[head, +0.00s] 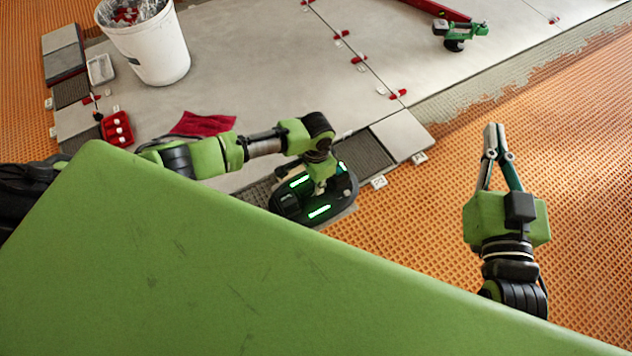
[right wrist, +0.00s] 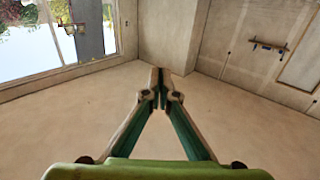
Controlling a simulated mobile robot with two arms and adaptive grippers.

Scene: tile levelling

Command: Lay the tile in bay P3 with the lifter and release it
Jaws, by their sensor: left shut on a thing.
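The lifter (head: 290,205) is a black oval device with lit green strips, in the middle of the head view. My left gripper (head: 319,187) is shut on its handle, which is partly hidden. A pale grey tile edge (head: 343,214) shows under the lifter's lower right side; the rest of that tile is covered. I cannot tell whether the tile touches the floor. A dark ribbed bay (head: 366,153) lies just beyond, beside a laid grey tile (head: 399,135). Which bay is P3 is not readable. My right gripper (head: 494,133) is shut and empty; its tips also meet in the right wrist view (right wrist: 160,82).
My green body covers the lower head view. A white bucket (head: 150,45), red cloth (head: 203,124), red holder (head: 117,129) and green tool (head: 459,32) rest on the large tiles. Small white markers (head: 379,182) line the bay edge. Orange matting (head: 420,215) is clear between the arms.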

